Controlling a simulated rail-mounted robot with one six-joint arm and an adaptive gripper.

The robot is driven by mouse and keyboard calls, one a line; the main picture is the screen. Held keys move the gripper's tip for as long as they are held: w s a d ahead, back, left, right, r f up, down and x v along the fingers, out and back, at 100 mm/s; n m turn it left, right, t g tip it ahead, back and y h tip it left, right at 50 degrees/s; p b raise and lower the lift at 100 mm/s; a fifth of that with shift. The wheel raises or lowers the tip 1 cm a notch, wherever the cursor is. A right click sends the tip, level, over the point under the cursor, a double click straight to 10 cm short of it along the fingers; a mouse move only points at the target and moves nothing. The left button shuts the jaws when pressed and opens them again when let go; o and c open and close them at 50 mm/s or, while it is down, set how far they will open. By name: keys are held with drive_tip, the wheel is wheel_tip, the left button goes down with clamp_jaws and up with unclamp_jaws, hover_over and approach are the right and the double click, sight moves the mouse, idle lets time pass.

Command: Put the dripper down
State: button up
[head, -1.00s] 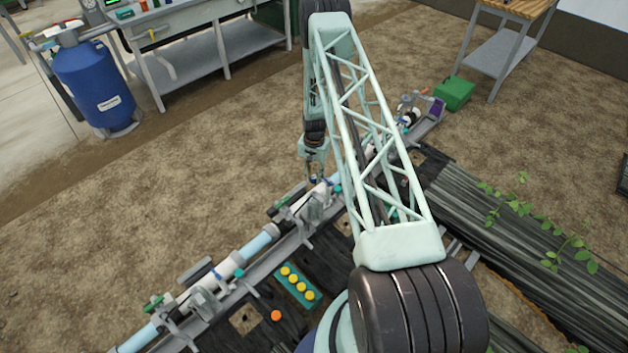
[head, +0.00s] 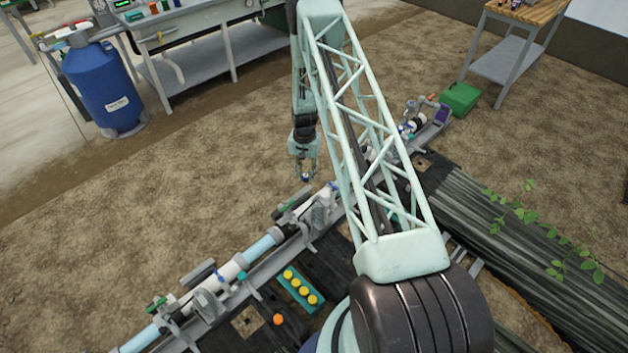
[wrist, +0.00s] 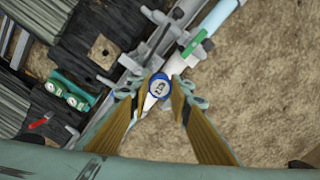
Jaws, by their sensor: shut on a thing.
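My gripper (head: 304,175) is shut on a small round blue piece with a pale marked face, which I take for the dripper (wrist: 159,87). The wrist view shows it between the two fingertips (wrist: 158,92). In the head view the dripper (head: 305,178) is a tiny blue spot at the fingertips. The gripper hangs beside the pipe rail, over the bare soil side. In the wrist view the rail and pipe (wrist: 190,55) lie behind the dripper. I cannot tell how high it is held.
A teal strip (head: 291,279) with several yellow round caps lies on dark matting. An orange round piece (head: 279,319) lies near it. Clamps and a white-and-blue pipe (head: 258,247) run along the rail. Bare soil (head: 190,170) is free at left. A green box (head: 460,98) stands behind.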

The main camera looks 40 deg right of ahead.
drive_tip(key=w+a+r+n, duration=0.3)
drive_tip(key=a+r+n, duration=0.2)
drive_tip(key=a+r, duration=1.3)
drive_tip(key=s+a+r+n, duration=0.3)
drive_tip(key=a+r, duration=0.4)
drive_tip(key=a, duration=0.3)
drive_tip(key=s+a+r+n, duration=0.3)
drive_tip(key=a+r, duration=0.4)
drive_tip(key=a, duration=0.3)
drive_tip(key=shift+s, duration=0.45)
drive_tip(key=shift+r, duration=0.1)
